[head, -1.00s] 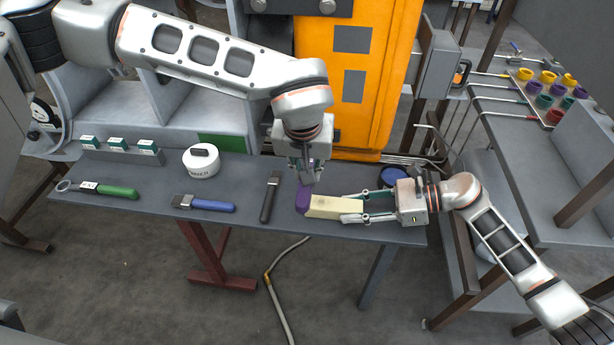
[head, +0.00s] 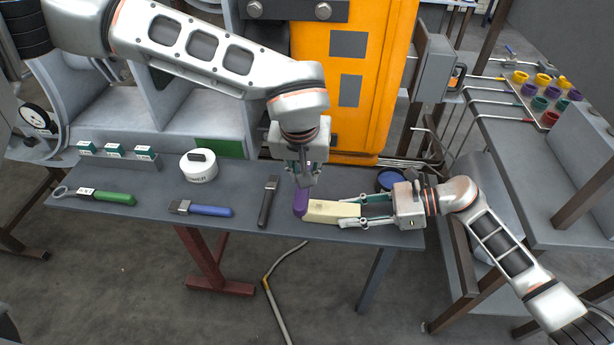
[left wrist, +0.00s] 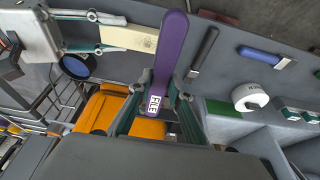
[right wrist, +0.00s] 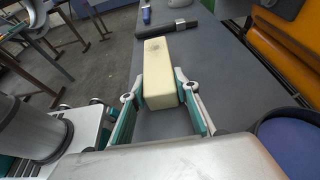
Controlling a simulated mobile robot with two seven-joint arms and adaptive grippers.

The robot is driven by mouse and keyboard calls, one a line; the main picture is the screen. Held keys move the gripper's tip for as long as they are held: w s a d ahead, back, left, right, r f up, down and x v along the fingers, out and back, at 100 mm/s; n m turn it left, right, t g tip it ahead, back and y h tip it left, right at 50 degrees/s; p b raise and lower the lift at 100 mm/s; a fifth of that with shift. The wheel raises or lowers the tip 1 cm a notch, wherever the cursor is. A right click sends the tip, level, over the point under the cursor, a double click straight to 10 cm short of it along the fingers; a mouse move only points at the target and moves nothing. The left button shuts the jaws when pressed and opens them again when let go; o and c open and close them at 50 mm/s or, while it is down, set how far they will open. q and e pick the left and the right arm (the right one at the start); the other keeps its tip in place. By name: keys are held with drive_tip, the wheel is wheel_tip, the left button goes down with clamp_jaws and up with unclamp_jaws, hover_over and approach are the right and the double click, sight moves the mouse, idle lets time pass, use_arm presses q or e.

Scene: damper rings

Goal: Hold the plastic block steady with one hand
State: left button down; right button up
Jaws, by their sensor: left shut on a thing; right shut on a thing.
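The plastic block (head: 331,211) is a cream-coloured bar near the bench's front edge. My right gripper (head: 362,212) is shut on its right end, and the right wrist view shows the block (right wrist: 160,75) between the two fingers (right wrist: 156,92). My left gripper (head: 305,178) points down at the block's left end and is shut on a purple-handled tool (head: 300,202). In the left wrist view the tool (left wrist: 170,50) has a label reading FILE and lies between the fingers (left wrist: 158,95). The file's handle is beside the block's left end; I cannot tell whether they touch.
On the grey bench (head: 240,175) lie a black-handled tool (head: 268,200), a blue-handled tool (head: 203,209) and a green-handled tool (head: 105,197). A white round container (head: 199,166) and a blue round dish (head: 391,179) stand farther back. An orange cabinet (head: 350,80) rises behind.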

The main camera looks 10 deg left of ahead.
use_arm(q)
drive_tip(key=shift+f, duration=3.6)
drive_tip(key=shift+d+f, duration=0.25)
drive_tip(key=shift+f, duration=0.05)
drive_tip(key=shift+d+f, duration=0.15)
drive_tip(key=shift+d, duration=3.2)
drive_tip(key=shift+a, duration=3.6)
drive_tip(key=shift+r, duration=4.2)
use_arm(e)
drive_tip(key=o, duration=1.3)
